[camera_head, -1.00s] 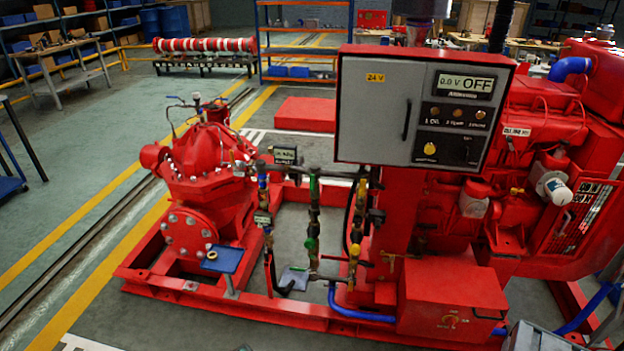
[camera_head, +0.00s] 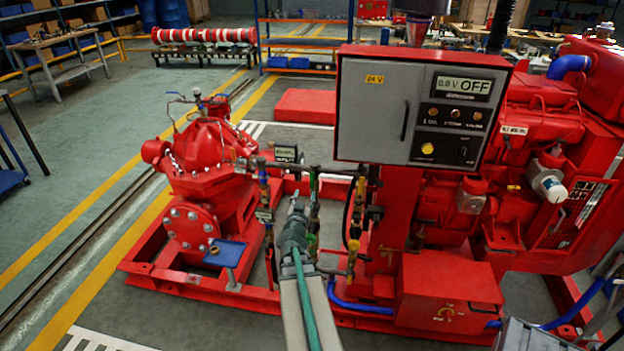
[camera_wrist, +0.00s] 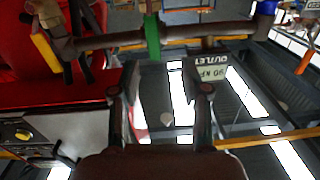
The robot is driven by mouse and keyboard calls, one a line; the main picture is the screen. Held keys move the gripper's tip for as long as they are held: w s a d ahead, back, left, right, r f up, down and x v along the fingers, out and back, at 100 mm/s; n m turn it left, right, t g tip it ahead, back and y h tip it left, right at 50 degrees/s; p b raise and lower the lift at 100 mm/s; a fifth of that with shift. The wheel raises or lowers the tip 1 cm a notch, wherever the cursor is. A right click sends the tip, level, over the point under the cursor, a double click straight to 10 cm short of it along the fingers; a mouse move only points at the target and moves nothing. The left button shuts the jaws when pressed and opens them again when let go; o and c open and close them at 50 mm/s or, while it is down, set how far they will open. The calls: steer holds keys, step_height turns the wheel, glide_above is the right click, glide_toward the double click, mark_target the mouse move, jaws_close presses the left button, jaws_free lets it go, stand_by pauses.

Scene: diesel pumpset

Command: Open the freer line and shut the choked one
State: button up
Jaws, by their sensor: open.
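Valved pipework stands between the red pump (camera_head: 205,165) and the grey control panel (camera_head: 385,115). The middle pipe (camera_head: 314,190) has green parts; the right pipe (camera_head: 358,215) has yellow parts. The left pipe (camera_head: 263,195) carries small valves. My gripper (camera_head: 298,203) reaches up in front of the middle pipe. In the wrist view my gripper (camera_wrist: 160,98) is open, with nothing between its fingers. A green part (camera_wrist: 152,38) and a yellow handle (camera_wrist: 46,55) lie beyond the fingertips. Which line is freer, and the valve positions, I cannot tell.
The panel display (camera_head: 464,87) reads 0.0 V OFF. A blue plate (camera_head: 225,253) stands before the pump. The red base frame (camera_head: 190,280) surrounds the pipework.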

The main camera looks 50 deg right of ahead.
mark_target(312, 179)
steer(key=shift+h, duration=0.3)
steer(key=x, duration=0.3)
steer(key=p+x, duration=0.1)
steer(key=x, duration=0.7)
steer(key=shift+s+d+r+p, duration=0.15)
steer(key=shift+s+r+p, duration=0.05)
steer(key=shift+s+p, duration=0.2)
jaws_close()
